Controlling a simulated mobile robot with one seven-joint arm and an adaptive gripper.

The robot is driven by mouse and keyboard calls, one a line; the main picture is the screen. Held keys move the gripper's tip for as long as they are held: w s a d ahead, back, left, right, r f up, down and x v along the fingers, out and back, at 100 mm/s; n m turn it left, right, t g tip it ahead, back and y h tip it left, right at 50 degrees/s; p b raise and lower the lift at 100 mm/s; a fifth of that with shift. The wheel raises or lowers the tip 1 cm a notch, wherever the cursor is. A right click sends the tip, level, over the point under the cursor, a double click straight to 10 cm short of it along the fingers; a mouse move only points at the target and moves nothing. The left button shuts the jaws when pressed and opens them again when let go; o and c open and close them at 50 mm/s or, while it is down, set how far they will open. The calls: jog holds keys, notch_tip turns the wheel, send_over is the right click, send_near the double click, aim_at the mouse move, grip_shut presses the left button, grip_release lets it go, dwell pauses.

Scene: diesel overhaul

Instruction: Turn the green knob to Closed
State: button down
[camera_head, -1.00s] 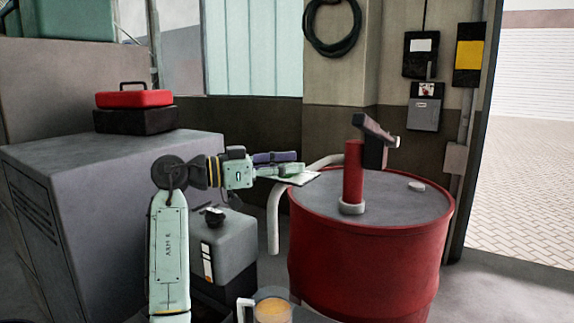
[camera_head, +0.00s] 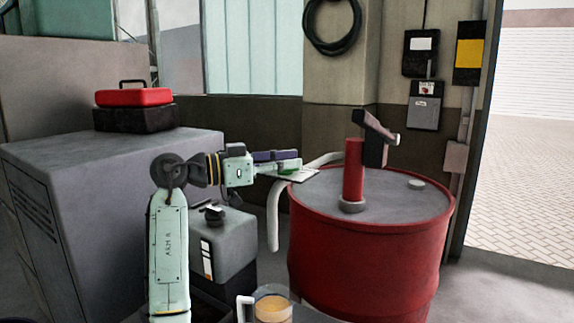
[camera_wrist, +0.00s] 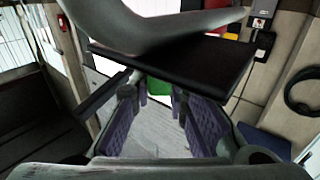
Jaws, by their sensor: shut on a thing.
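The green knob (camera_head: 288,169) shows as a small patch at my fingertips, by a pale flat plate (camera_head: 303,176) left of the red drum. In the wrist view the green knob (camera_wrist: 159,88) lies between the far ends of my purple-padded fingers. My gripper (camera_head: 289,164) reaches to the right, level, and is shut on the knob. The fingers also show in the wrist view (camera_wrist: 158,100). They hide most of the knob, and I cannot read its setting or any label.
A red drum (camera_head: 360,250) with a hand pump (camera_head: 353,172) stands just right of my gripper. A pale curved pipe (camera_head: 273,218) runs below and behind the plate. A grey canister (camera_head: 222,245) and a jug (camera_head: 271,308) stand below. A dark slab (camera_wrist: 185,60) crosses the wrist view.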

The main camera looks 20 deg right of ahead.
jog(key=t+b, duration=0.1)
jog(key=n+t+b, duration=0.2)
jog(key=t, duration=0.1)
jog(key=shift+f, duration=0.25)
jog(key=n+t+y+b, duration=0.1)
jog(key=n+t, duration=0.1)
jog(key=t, duration=0.1)
jog(key=n+t+y+b, duration=0.2)
jog(key=n+t, duration=0.1)
jog(key=shift+r, duration=0.15)
jog(key=n+t+y, duration=0.3)
jog(key=t+y, duration=0.1)
jog(key=shift+r+n+b, duration=0.1)
jog(key=shift+n+b, duration=0.2)
jog(key=shift+b, duration=0.05)
jog(key=n+t+y, duration=0.1)
jog(key=n+y, duration=0.1)
jog(key=y, duration=0.1)
jog(key=n+t+y, duration=0.2)
jog(key=y, duration=0.1)
jog(key=shift+w+a+n+y, duration=0.15)
jog(key=shift+n+y, duration=0.15)
jog(key=shift+t+y, duration=0.3)
jog(key=c, duration=1.6)
grip_release()
jog(key=shift+o, duration=0.2)
